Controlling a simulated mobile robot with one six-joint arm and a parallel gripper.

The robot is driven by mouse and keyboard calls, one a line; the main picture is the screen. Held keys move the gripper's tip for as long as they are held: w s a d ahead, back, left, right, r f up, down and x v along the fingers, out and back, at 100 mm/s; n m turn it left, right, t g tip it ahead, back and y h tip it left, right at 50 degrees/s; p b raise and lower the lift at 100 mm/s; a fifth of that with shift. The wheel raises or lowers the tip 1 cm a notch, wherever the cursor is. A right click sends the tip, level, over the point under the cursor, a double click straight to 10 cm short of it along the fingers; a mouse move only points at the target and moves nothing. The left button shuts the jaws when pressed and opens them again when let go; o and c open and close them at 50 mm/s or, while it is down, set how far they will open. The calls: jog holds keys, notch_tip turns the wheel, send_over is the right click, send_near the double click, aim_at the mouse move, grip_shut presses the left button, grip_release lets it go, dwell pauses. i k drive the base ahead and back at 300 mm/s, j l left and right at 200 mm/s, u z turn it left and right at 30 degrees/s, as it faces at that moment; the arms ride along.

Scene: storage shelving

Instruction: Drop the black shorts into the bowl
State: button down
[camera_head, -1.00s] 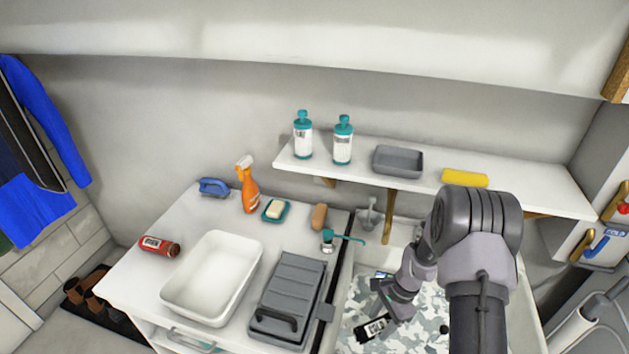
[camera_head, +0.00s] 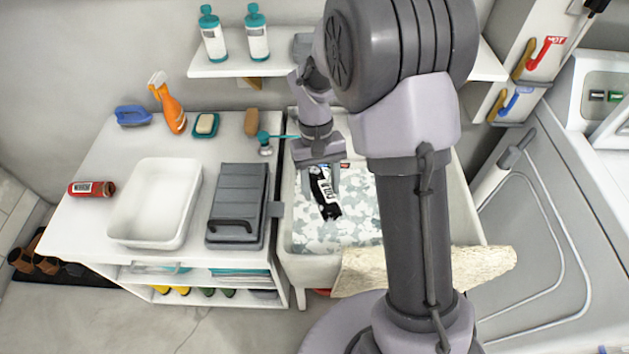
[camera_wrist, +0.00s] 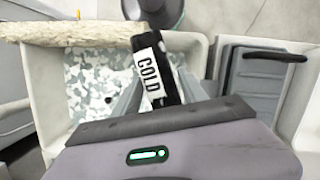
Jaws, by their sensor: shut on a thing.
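My gripper (camera_head: 321,178) hangs over the sink (camera_head: 290,220) and is shut on a black item with a white "COLD" label (camera_head: 326,200). In the wrist view, the black item (camera_wrist: 146,46) sticks out beyond the fingers (camera_wrist: 153,92). Its ends are partly hidden, and I cannot tell that it is shorts. A white, empty, open basin (camera_head: 155,200) stands on the counter, left of the gripper and the grey box; it is the only bowl-like container there. A grey-white camouflage patterned surface (camera_head: 350,228) fills the sink under the item.
A grey ribbed box with a handle (camera_head: 238,205) stands between the basin and the sink. A red can (camera_head: 92,189), orange spray bottle (camera_head: 168,105), blue brush (camera_head: 132,116) and soap dish (camera_head: 206,125) are on the counter. A shelf (camera_head: 275,66) with bottles is behind.

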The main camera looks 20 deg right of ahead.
aim_at(172, 207)
jog(key=i+j, duration=0.1)
jog(key=j, duration=0.35)
jog(key=i+j, duration=0.15)
jog(key=j, duration=0.25)
jog(key=i+j, duration=0.1)
jog(key=j, duration=0.35)
jog(key=i+j, duration=0.1)
jog(key=j, duration=0.3)
jog(key=i+j, duration=0.15)
jog(key=j, duration=0.3)
jog(key=i+j, duration=0.1)
jog(key=j, duration=0.3)
